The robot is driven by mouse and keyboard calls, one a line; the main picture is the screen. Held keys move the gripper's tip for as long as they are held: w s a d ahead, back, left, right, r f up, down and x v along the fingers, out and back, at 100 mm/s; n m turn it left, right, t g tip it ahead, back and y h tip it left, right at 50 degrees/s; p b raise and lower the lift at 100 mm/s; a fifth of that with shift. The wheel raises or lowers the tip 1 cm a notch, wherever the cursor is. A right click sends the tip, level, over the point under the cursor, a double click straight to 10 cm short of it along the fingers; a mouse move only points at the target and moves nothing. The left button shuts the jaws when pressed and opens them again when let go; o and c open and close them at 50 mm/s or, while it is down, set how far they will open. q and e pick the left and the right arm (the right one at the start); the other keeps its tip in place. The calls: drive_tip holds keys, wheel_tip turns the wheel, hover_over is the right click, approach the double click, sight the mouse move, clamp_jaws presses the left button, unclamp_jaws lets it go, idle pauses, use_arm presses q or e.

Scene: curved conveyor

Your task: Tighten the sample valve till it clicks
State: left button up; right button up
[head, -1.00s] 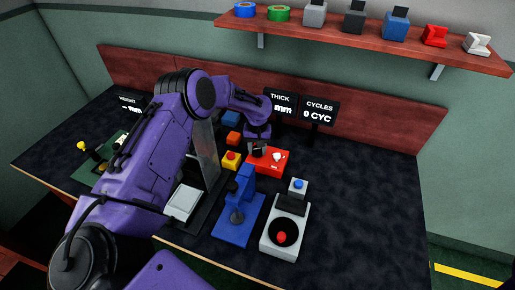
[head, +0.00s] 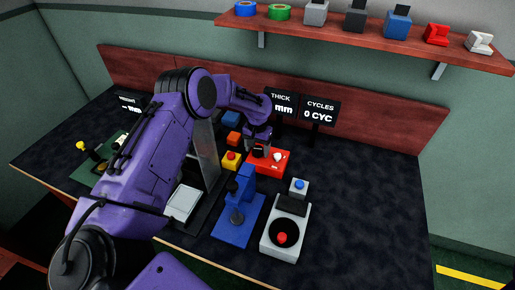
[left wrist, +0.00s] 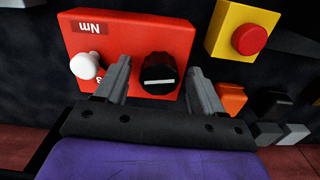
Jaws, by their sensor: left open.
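A red box (head: 281,169) stands mid-table; in the left wrist view the red box (left wrist: 130,40) carries an "Nm" label, a black knob (left wrist: 158,80) with a white line, and a white knob (left wrist: 86,65). No label naming the sample valve can be read; the black knob looks like a turning valve. My left gripper (head: 259,146) is just over the box, pointing down. In the wrist view my left gripper (left wrist: 158,75) is open, one finger on each side of the black knob, with gaps visible. My right gripper is out of view.
A yellow box with a red button (head: 231,160) and an orange block (head: 233,138) stand close by the red box. A blue press-like fixture (head: 238,218) and a grey device with a red button (head: 284,240) are nearer. A cycles display (head: 319,111) stands behind. The table's right side is clear.

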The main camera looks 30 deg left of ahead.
sight(257, 149)
use_arm(q)
wheel_tip(257, 149, up, 11)
drive_tip(key=b, duration=0.2)
drive_tip(key=shift+f, duration=0.2)
wheel_tip(257, 149, down, 11)
drive_tip(key=shift+f, duration=0.1)
idle(0.6)
